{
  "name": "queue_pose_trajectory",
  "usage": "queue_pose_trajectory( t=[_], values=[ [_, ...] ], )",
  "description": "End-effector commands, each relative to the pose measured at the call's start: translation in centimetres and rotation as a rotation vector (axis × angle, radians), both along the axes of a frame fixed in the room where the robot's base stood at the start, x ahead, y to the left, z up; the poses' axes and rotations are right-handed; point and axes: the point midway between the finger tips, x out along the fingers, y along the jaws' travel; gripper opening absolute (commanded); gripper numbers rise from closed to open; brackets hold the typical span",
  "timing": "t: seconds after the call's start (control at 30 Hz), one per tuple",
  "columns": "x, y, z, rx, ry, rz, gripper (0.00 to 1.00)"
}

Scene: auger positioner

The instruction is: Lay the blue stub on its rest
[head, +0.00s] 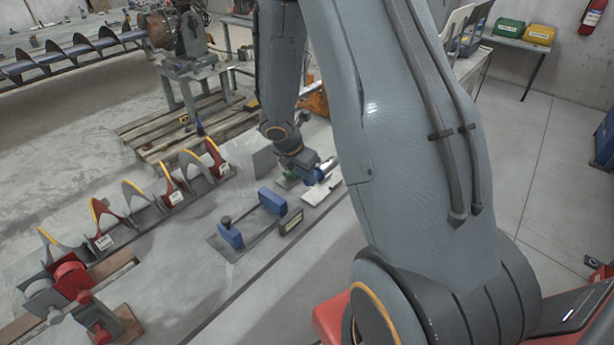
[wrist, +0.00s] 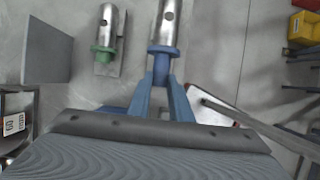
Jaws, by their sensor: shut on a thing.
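The blue stub, a bare metal tube with a hole and a blue collar, shows at the top centre of the wrist view (wrist: 164,28). My gripper (wrist: 162,66) has its two blue fingers shut on the collar end, and the tube points away from my palm. In the head view my gripper (head: 307,170) is low over the bench; the stub there is small and partly hidden. I cannot tell which piece is the blue stub's rest.
A grey upright plate (wrist: 48,50) stands left of the green stub. A blue clamp fixture (head: 272,201) and a dark labelled block (head: 291,221) stand nearer. Red and grey auger flights (head: 137,202) line the left.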

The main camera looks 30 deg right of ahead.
Motion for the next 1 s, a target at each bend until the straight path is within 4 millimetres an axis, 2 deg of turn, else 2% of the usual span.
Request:
queue_pose_trajectory(
  t=[1.0],
  values=[
    [0.1, 0.0, -5.0, 0.0, -0.002, -0.001, 0.0]
  ],
)
